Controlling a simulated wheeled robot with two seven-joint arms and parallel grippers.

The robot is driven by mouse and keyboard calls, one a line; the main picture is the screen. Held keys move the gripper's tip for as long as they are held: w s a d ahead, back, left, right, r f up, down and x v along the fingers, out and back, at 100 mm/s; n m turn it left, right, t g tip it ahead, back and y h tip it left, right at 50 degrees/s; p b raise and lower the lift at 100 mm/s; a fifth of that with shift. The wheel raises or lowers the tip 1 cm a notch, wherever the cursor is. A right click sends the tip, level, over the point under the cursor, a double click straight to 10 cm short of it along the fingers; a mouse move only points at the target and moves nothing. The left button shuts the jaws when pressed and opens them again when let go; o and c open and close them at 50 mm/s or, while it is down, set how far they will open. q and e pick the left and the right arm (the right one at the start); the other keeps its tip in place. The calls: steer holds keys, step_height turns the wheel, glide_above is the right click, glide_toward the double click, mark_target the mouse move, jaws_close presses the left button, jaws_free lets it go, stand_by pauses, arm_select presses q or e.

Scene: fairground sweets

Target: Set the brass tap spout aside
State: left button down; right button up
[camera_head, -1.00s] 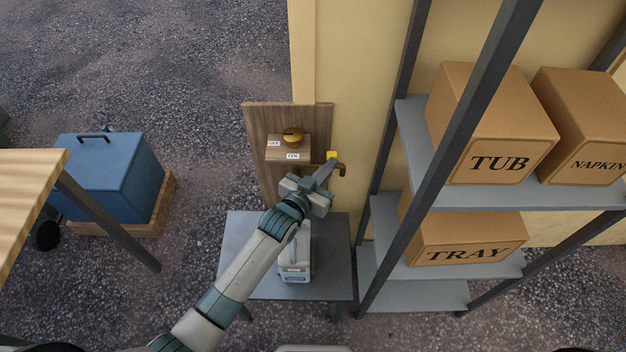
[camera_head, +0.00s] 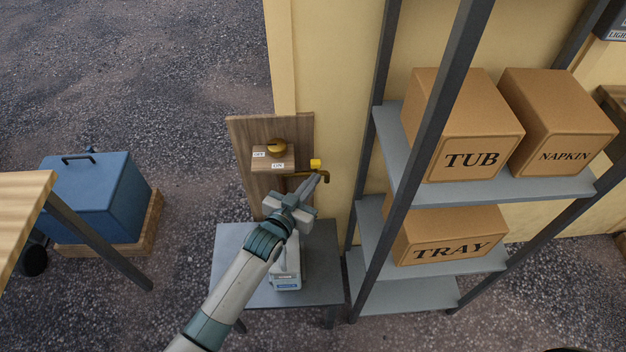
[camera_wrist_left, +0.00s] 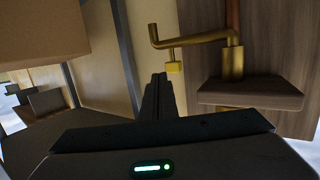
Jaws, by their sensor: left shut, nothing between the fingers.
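The brass tap spout (camera_head: 297,178) sticks out to the right from a wooden board, and its end bends.
A pale container (camera_head: 286,274) stands on a grey table (camera_head: 232,270) under my arm. Shelves to the right hold cartons, including the TRAY box (camera_head: 445,235). A blue box (camera_head: 95,195) stands left.

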arm_select(q)
steer(key=s+a+r+b, duration=0.1)
steer(key=s+a+r, duration=0.1)
steer(key=s, duration=0.8)
steer(key=shift+b, duration=0.4)
arm_select(e)
steer(key=shift+t, duration=0.7)
steer(key=w, duration=0.1)
steer(key=w+a, duration=0.1)
steer(key=w, duration=0.1)
steer(key=w+a, duration=0.1)
steer(key=shift+w+a+f, duration=0.2)
steer(key=shift+w+a, duration=0.05)
steer(key=shift+w, duration=0.1)
arm_select(q)
steer(key=shift+s, duration=0.1)
arm_select(e)
steer(key=shift+s+d+f, duration=0.1)
steer(key=shift+s+d, duration=0.15)
steer(key=shift+d, duration=0.05)
